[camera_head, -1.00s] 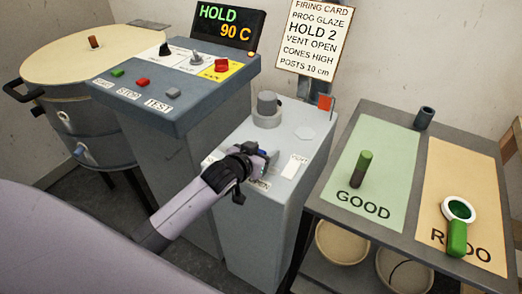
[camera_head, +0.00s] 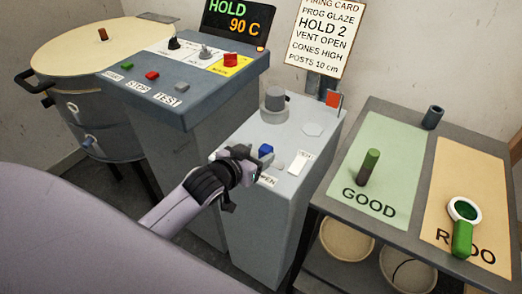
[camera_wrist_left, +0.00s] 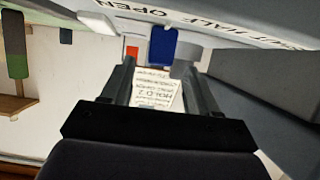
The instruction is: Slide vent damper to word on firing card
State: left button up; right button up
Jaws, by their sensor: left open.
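The vent damper's blue handle (camera_head: 266,149) stands on the top of a grey pedestal (camera_head: 309,150). The blue handle also shows in the left wrist view (camera_wrist_left: 162,46), ahead of the fingertips. A label reading OPEN (camera_head: 267,180) lies beside my gripper, partly covered by it; other label words run along the top in the wrist view. The firing card (camera_head: 320,35) reads HOLD 2 and VENT OPEN. My left gripper (camera_head: 262,163) is open and empty, just on the near side of the handle. My right gripper is not in view.
A control box (camera_head: 185,108) with buttons and switches stands left of the pedestal, under a display reading HOLD 90 C (camera_head: 232,20). A round grey knob (camera_head: 274,99) rises behind the damper. A table with GOOD (camera_head: 385,150) and REDO (camera_head: 470,185) areas stands to the right.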

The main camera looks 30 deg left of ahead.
pick_arm(q)
jog(key=shift+s, duration=0.25)
